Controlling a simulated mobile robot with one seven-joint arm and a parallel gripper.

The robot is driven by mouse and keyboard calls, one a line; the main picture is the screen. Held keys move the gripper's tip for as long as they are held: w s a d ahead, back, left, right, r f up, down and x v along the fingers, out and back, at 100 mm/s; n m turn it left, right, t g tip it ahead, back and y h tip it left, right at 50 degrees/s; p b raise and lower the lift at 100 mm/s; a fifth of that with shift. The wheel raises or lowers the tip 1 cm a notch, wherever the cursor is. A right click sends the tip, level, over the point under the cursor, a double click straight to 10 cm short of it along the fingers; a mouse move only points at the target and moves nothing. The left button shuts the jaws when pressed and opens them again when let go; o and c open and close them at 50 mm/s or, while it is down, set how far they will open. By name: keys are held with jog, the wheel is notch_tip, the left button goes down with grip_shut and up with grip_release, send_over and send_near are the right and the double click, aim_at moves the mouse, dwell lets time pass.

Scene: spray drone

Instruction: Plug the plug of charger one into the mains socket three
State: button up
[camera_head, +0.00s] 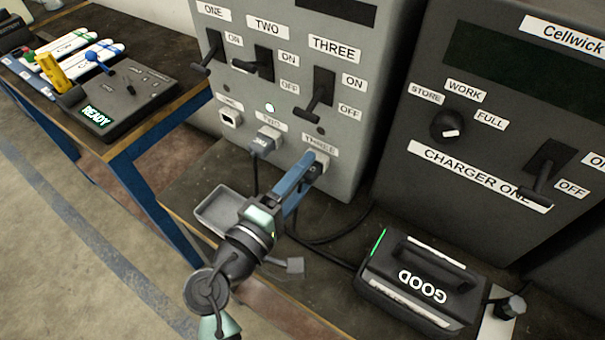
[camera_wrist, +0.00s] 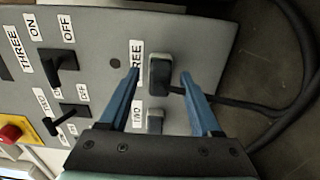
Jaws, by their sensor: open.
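Mains socket three, under the label THREE (camera_head: 320,144), is on the grey panel's front. A dark plug (camera_head: 318,168) sits at it, appearing inserted; the plug (camera_wrist: 159,74) also shows in the wrist view with its cable leading right. My gripper (camera_head: 306,167) is open, its blue fingers on either side of the plug with visible gaps in the wrist view (camera_wrist: 160,76). Charger one (camera_head: 480,175) is the dark cabinet at right, its lever at OFF. The fingers partly hide the plug and socket in the head view.
Another plug (camera_head: 264,143) is in socket two, whose lamp (camera_head: 270,107) is lit. The lever of switch three (camera_head: 316,98) points down toward OFF. A battery marked GOOD (camera_head: 425,280), a grey tray (camera_head: 222,210) and loose black cables lie on the bench.

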jog(key=v, duration=1.3)
dwell(0.4)
